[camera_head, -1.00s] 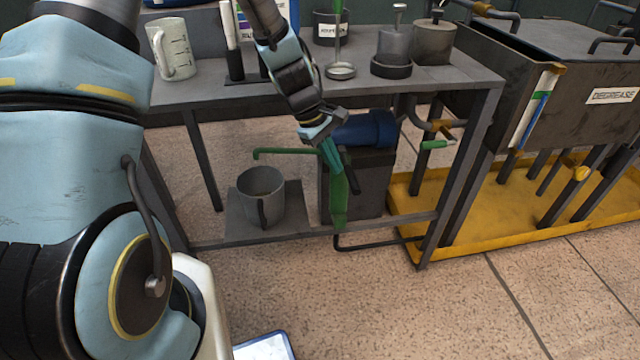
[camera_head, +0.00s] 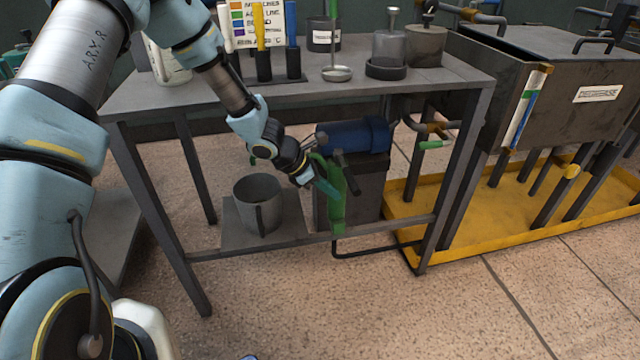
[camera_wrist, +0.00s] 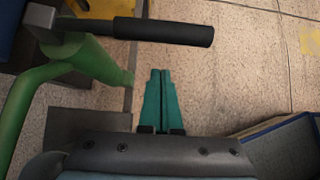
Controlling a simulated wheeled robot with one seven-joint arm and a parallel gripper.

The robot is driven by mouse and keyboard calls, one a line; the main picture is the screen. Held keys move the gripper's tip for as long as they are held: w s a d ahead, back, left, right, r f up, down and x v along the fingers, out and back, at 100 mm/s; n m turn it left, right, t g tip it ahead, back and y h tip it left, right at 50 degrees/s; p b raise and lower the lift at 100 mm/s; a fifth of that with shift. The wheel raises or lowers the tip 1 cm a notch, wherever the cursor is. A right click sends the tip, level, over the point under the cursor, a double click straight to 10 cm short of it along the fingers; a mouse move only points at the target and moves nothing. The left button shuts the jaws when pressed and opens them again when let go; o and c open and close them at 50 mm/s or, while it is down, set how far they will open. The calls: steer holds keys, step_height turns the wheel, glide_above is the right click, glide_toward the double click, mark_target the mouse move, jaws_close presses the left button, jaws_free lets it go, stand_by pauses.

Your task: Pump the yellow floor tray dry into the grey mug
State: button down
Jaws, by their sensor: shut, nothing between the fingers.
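The grey mug (camera_head: 258,205) stands upright on the bench's lower shelf. The green hand pump (camera_head: 337,200) stands to its right, with a black handle (camera_head: 349,182). The pump's spout is mostly hidden behind my arm; its green end (camera_head: 252,161) shows above the mug. The yellow floor tray (camera_head: 480,228) lies under the tank at right; I cannot tell how much liquid is in it. My gripper (camera_head: 328,188) has its teal fingers shut and empty, close in front of the pump. In the wrist view the fingertips (camera_wrist: 160,72) point toward the handle (camera_wrist: 165,32), with a gap between.
A black pipe (camera_head: 370,253) runs low from the pump to the tray. The bench (camera_head: 440,85) carries colour-marked holders, pots and a small dish above my gripper. Its legs and shelf edge stand close around. The degrease tank (camera_head: 580,115) stands at right. Floor in front is clear.

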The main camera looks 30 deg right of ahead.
mark_target(353, 177)
steer(key=shift+s+d+r+p, duration=0.3)
steer(key=shift+d+r+p, duration=0.2)
steer(key=shift+d, duration=0.15)
steer(key=shift+s+d+r+p, duration=0.25)
steer(key=shift+d+r+p, duration=0.1)
steer(key=shift+d+p, duration=0.2)
step_height(353, 177, up, 4)
steer(key=shift+w+d+f+p, duration=0.1)
steer(key=shift+w+p, duration=0.05)
steer(key=shift+p, duration=1)
steer(key=shift+w+d+r+p, duration=0.1)
steer(key=shift+w+r+p, duration=0.05)
steer(key=shift+r+p, duration=0.3)
